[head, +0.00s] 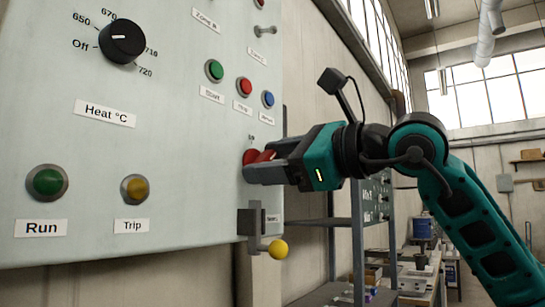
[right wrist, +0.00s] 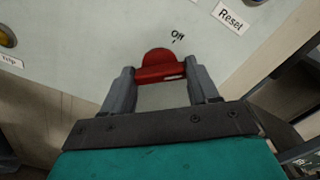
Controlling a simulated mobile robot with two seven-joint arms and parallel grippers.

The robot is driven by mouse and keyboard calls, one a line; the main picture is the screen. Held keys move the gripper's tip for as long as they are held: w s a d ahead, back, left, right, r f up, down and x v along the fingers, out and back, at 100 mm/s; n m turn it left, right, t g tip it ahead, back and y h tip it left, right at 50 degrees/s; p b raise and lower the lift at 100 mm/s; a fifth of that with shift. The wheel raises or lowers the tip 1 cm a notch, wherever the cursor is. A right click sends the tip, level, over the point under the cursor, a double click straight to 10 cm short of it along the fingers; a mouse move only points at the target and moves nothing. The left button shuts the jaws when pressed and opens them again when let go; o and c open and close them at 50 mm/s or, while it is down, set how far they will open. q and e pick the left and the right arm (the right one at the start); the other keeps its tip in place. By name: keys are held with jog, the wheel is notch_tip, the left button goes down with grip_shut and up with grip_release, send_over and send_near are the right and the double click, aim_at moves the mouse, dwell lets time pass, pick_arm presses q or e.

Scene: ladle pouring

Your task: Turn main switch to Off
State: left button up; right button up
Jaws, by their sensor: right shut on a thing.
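The main switch is a red rotary knob (head: 250,157) with a raised grip bar, low on the right side of the grey panel. It also shows in the right wrist view (right wrist: 158,57), with the bar lying crosswise between my fingers and a pale mark near its right end. An "Off" label (right wrist: 178,35) sits above and slightly right of it there. My right gripper (head: 262,166) is shut on the bar, one finger at each end in the right wrist view. Part of the knob is hidden by the fingers in the head view. My left gripper is not in view.
The panel also carries a Heat dial (head: 122,41), a green Run button (head: 47,182), a yellow Trip button (head: 134,189) and several small buttons above the switch. A lever with a yellow ball (head: 278,249) sticks out below my gripper. A metal shelf (head: 357,240) stands behind.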

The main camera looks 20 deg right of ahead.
jog(key=n, duration=0.5)
jog(key=shift+n+p, duration=0.3)
jog(key=shift+p, duration=0.1)
jog(key=shift+n+p, duration=0.3)
jog(key=shift+n, duration=1.9)
jog(key=o, duration=1.1)
jog(key=shift+c, duration=0.2)
jog(key=b+v, duration=0.1)
jog(key=v, duration=1.2)
jog(key=shift+b, duration=0.4)
